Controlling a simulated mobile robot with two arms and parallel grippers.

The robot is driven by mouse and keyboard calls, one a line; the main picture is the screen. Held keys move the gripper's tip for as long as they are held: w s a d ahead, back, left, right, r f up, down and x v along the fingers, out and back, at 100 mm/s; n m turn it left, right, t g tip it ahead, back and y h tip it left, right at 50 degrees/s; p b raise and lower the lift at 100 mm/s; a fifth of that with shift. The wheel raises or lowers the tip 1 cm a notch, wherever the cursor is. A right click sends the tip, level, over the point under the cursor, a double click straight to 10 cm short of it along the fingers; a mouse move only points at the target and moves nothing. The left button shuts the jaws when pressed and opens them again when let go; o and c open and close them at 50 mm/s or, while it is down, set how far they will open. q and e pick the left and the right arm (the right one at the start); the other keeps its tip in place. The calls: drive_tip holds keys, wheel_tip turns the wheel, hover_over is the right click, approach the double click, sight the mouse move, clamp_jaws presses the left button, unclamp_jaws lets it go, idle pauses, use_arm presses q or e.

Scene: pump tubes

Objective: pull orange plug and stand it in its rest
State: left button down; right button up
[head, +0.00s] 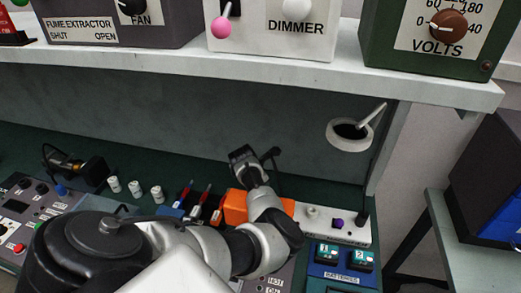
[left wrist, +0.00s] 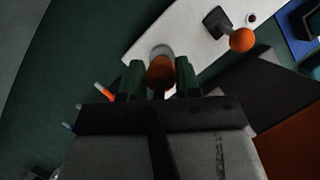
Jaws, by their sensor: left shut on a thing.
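My left gripper (left wrist: 160,85) is shut on an orange plug (left wrist: 160,72) in the left wrist view, with a dark green finger on each side of it. A pale grey round part (left wrist: 161,50) shows just beyond the plug, at the edge of the white panel. I cannot tell whether the plug is still seated in anything. A second orange, ball-shaped thing (left wrist: 241,40) stands by a dark square piece (left wrist: 216,21) on the panel. In the head view my left gripper (head: 250,160) is over the bench's back, and the plug is hidden. I cannot make out the rest. My right gripper is out of view.
An orange box (head: 234,207) is partly hidden behind my left arm. Several red- and blue-handled tools stand left of it. The white panel (head: 358,233) lies to its right, with batteries (head: 343,257) in front. A shelf (head: 180,62) with instrument boxes overhangs the bench.

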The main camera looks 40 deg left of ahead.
use_arm(q)
drive_tip(key=shift+p, duration=0.3)
idle(0.5)
drive_tip(key=shift+f+b, duration=1.1)
drive_tip(key=shift+f, duration=0.55)
drive_tip(key=shift+s+d+f, duration=0.15)
drive_tip(key=shift+d+f, duration=0.05)
drive_tip(key=shift+f, duration=0.2)
idle(0.3)
drive_tip(key=shift+w+a+r+p, duration=0.1)
drive_tip(key=shift+w+r+p, duration=0.1)
drive_tip(key=shift+r+p, duration=0.6)
drive_tip(key=shift+s+r+p, duration=0.1)
drive_tip(key=shift+r+p, duration=0.25)
drive_tip(key=shift+r, duration=0.2)
drive_tip(key=shift+a, duration=0.15)
drive_tip(key=shift+p, duration=0.6)
idle(0.7)
